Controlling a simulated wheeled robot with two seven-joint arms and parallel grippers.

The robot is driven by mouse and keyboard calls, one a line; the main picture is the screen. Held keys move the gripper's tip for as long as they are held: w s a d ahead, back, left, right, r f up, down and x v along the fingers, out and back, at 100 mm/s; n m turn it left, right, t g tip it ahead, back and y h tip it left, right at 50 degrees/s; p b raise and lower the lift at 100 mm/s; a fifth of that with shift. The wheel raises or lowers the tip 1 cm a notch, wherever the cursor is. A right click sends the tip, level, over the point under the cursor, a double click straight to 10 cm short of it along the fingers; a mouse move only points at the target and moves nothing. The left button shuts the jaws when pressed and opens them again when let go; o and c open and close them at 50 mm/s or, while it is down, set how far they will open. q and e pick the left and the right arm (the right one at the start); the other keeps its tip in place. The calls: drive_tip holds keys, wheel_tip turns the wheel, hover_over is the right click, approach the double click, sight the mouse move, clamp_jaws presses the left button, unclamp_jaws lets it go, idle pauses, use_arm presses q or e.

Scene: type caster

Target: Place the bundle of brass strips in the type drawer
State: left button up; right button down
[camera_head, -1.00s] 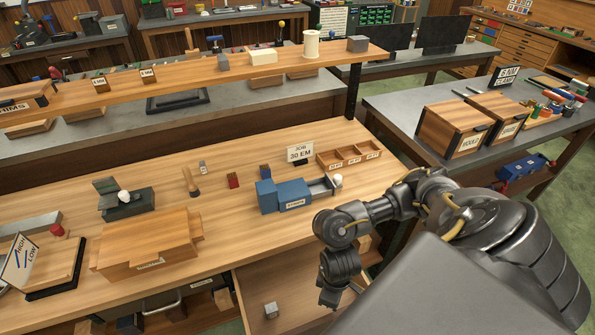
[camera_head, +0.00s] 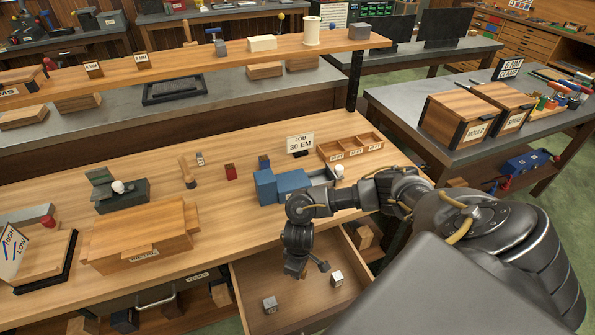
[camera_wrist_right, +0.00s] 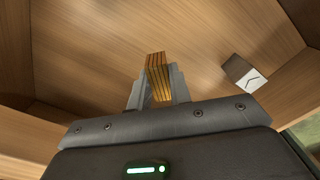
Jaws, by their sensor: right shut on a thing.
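My right gripper (camera_head: 297,268) is over the open type drawer (camera_head: 252,285), below the workbench's front edge. In the right wrist view, the gripper (camera_wrist_right: 158,92) is shut on the bundle of brass strips (camera_wrist_right: 157,68), a small stack of thin yellow-brown layers. The bundle sticks out past the fingertips above the wooden drawer floor (camera_wrist_right: 100,50). I cannot tell whether it touches the floor. In the head view the bundle is hidden behind the gripper and wrist. My left gripper is not in view.
On the bench above are a blue device (camera_head: 268,187), a three-part tray (camera_head: 350,147) and a wooden box (camera_head: 140,235).

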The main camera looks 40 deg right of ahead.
drive_tip(key=shift+w+f+b, duration=0.15)
drive_tip(key=shift+f+b, duration=0.1)
drive_tip(key=shift+f, duration=0.65)
drive_tip(key=shift+w+f+b, duration=0.1)
drive_tip(key=shift+f+b, duration=0.15)
drive_tip(key=shift+f, duration=0.65)
drive_tip(key=shift+f, duration=0.1)
drive_tip(key=c, duration=1.3)
unclamp_jaws()
wheel_tip(320, 180, up, 12)
drive_tip(key=p, duration=0.3)
drive_tip(key=shift+a, duration=0.1)
